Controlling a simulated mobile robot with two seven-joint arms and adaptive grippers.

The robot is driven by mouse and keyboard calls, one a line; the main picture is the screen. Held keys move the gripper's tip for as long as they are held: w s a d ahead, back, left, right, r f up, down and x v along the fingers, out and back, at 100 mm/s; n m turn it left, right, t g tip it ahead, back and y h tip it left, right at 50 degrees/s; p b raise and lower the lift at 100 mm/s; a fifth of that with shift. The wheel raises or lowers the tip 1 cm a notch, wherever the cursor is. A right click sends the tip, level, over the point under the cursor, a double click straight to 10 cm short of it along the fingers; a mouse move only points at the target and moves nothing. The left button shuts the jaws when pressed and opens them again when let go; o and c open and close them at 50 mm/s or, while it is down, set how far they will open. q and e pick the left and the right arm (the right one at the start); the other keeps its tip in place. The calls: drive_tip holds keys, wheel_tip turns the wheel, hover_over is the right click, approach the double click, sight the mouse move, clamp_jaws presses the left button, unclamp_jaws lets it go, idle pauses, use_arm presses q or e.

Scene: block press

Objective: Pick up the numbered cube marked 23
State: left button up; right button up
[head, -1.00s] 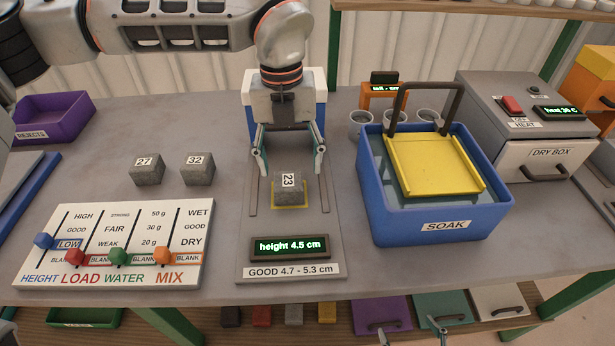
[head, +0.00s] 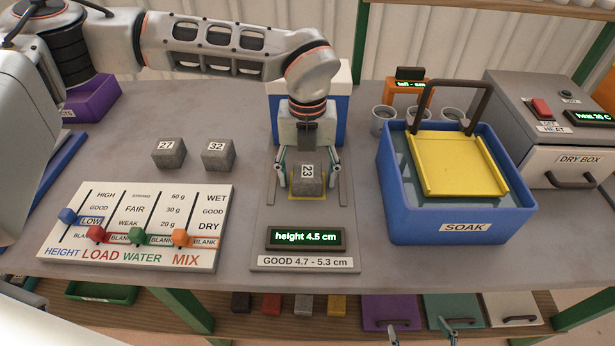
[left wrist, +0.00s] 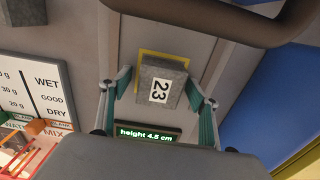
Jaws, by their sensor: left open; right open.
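The grey cube marked 23 (head: 307,181) sits on the yellow-outlined spot of the height gauge, whose display (head: 305,237) reads "height 4.5 cm". My left gripper (head: 308,174) is open above the cube, with one finger on each side. In the left wrist view the cube (left wrist: 160,85) shows its white 23 label between the two teal fingers, and I cannot tell whether they touch it. My right gripper (head: 421,328) is open at the lower edge of the head view, in front of the bench, and looks empty.
Grey cubes 27 (head: 169,153) and 32 (head: 218,154) stand to the left on the bench. The slider panel (head: 137,254) lies in front of them. The blue SOAK tub (head: 440,227) with its dark handle stands close on the right, beside the dry box (head: 560,165).

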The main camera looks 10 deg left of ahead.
use_arm(q)
drive_tip(key=c, duration=1.6)
drive_tip(key=shift+r, duration=0.1)
drive_tip(key=shift+c, duration=0.2)
